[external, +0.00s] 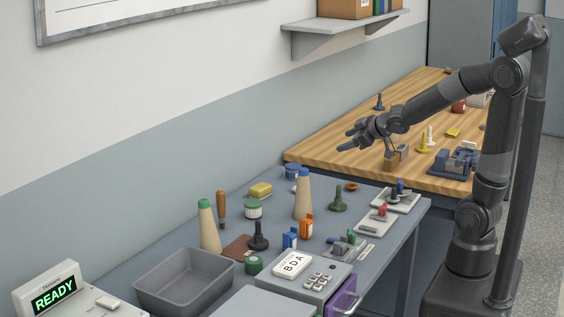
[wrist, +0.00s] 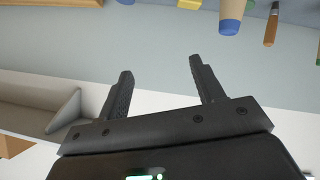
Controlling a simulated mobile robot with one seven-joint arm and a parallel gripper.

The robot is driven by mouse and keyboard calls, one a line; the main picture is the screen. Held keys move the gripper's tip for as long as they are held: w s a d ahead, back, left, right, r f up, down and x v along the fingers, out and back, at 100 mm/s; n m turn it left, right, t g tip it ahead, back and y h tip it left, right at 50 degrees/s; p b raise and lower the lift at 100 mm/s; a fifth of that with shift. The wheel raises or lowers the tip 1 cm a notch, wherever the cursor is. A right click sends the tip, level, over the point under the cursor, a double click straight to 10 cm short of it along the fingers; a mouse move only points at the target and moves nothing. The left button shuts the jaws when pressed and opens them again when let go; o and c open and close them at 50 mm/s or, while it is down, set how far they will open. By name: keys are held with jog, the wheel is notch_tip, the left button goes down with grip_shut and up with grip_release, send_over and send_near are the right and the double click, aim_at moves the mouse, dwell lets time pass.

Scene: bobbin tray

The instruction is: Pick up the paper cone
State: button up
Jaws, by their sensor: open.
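Two tan paper cones stand upright on the grey bench in the external view. One has a green tip (external: 209,228) and stands at the left beside the grey bin; the other has a blue tip (external: 303,196) and stands farther back. The wrist view, which appears upside down, shows the blue-tipped cone (wrist: 232,10) at its top edge. My gripper (external: 348,140) is open and empty, held in the air above the benches, well apart from both cones. Its two fingers (wrist: 160,65) are spread in the wrist view with nothing between them.
A grey bin (external: 185,290) stands at the front left. A brown-handled tool (external: 221,206), dark spindles (external: 258,236) and small blue and orange boxes (external: 306,229) crowd around the cones. A wooden bench (external: 330,150) with more items adjoins behind. A wall shelf (external: 340,28) hangs above.

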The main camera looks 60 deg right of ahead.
jog(key=w+f+n+t+y, duration=0.1)
jog(key=w+f+n+y, duration=0.1)
jog(key=w+f, duration=0.15)
jog(key=n+y, duration=0.4)
jog(key=y, duration=0.8)
send_near(303, 181)
jog(key=shift+y, duration=0.3)
jog(key=x, duration=0.3)
jog(key=w+d+x, duration=0.1)
jog(key=x, duration=0.2)
jog(key=f+x, duration=0.1)
jog(key=x, duration=0.2)
jog(key=shift+w+f, duration=0.15)
jog(key=shift+w, duration=0.2)
jog(key=shift+d, duration=0.1)
jog(key=c, duration=1)
jog(key=shift+c, duration=0.2)
